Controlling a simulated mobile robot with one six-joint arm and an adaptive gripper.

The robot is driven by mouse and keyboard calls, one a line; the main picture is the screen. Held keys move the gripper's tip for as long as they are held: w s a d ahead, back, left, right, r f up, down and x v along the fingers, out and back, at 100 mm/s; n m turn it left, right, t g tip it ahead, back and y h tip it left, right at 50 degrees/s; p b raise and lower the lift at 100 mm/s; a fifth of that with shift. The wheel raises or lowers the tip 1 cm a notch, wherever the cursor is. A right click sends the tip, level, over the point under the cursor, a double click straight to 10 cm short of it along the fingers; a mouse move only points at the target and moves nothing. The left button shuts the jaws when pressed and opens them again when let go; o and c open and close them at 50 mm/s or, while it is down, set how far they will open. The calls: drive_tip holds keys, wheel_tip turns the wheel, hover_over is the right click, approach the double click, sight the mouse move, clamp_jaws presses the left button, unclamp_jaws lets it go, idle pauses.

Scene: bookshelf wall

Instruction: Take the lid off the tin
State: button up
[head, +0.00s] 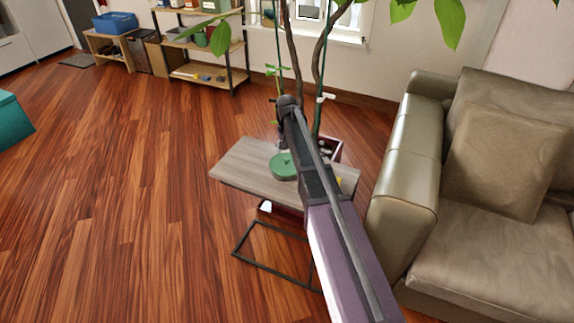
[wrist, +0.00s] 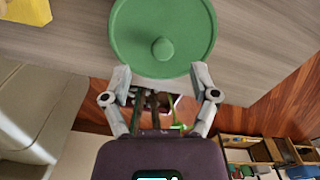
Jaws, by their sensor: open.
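The green tin (head: 284,166) stands on a small grey wooden side table (head: 240,165). In the wrist view its round green lid (wrist: 163,22) is seen from above, with a small round knob (wrist: 162,49) at its middle. The lid looks seated on the tin; the tin's body is hidden below it in that view. My gripper (wrist: 160,78) is open and empty. Its two fingertips show at the lid's lower edge in the wrist view, one to each side; I cannot tell their height over it. In the head view my arm hides part of the table.
A yellow object (wrist: 22,12) lies on the table beside the tin. A potted plant (head: 318,80) with tall stems rises right behind the table. A sofa (head: 475,200) stands close on the right. A shelf (head: 210,75) stands at the back wall.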

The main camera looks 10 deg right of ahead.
sight(286, 159)
drive_tip(key=shift+f, duration=0.1)
drive_tip(key=shift+w+a+f+b, duration=0.1)
drive_tip(key=shift+w+f+b, duration=0.05)
drive_tip(key=shift+f+b, duration=2.45)
drive_tip(key=shift+r, duration=0.1)
drive_tip(key=c, duration=1.1)
